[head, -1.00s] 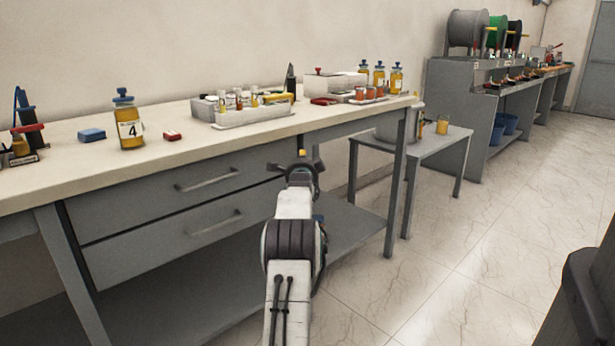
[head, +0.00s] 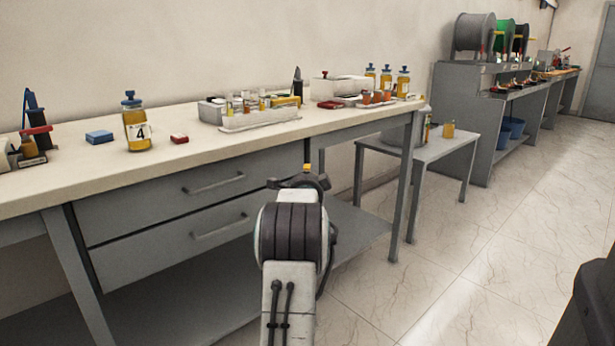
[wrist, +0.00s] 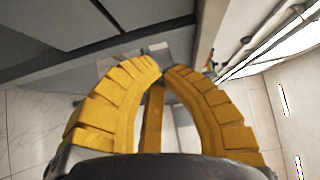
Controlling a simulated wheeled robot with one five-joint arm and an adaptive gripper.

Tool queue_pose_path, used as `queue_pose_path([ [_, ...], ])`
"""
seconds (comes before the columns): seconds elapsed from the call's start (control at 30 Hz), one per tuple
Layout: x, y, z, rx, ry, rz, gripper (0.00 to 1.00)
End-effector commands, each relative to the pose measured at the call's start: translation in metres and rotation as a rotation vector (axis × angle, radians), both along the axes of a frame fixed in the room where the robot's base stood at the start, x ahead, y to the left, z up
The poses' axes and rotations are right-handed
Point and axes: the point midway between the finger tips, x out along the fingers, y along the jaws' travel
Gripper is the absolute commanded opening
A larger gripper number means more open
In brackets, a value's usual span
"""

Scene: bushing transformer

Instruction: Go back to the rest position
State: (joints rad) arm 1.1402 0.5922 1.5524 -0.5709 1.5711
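My gripper (wrist: 163,75) has ribbed yellow fingers that curve inward, with their tips almost together in the wrist view. A narrow yellow strip shows between them, and I see no object held. In the head view only a small yellow bit of my gripper (head: 307,168) shows beyond my dark wrist, in front of the bench drawers and below the tabletop. The rest of it is hidden by my arm.
The workbench (head: 180,160) carries a bottle marked 4 (head: 136,125), a blue box (head: 99,137), a small red block (head: 179,138) and a white rack (head: 260,119). A low side table (head: 440,148) stands to its right.

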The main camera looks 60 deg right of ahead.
Motion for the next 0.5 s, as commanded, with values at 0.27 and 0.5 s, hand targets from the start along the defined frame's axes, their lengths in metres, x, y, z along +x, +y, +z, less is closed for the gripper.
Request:
queue_pose_path([
  [0.27, -0.0049, 0.0109, 0.0001, 0.0, 0.0, 0.0, 0.0],
  [0.5, -0.0055, 0.0122, -0.0001, 0.0, 0.0, 0.0, 0.0],
])
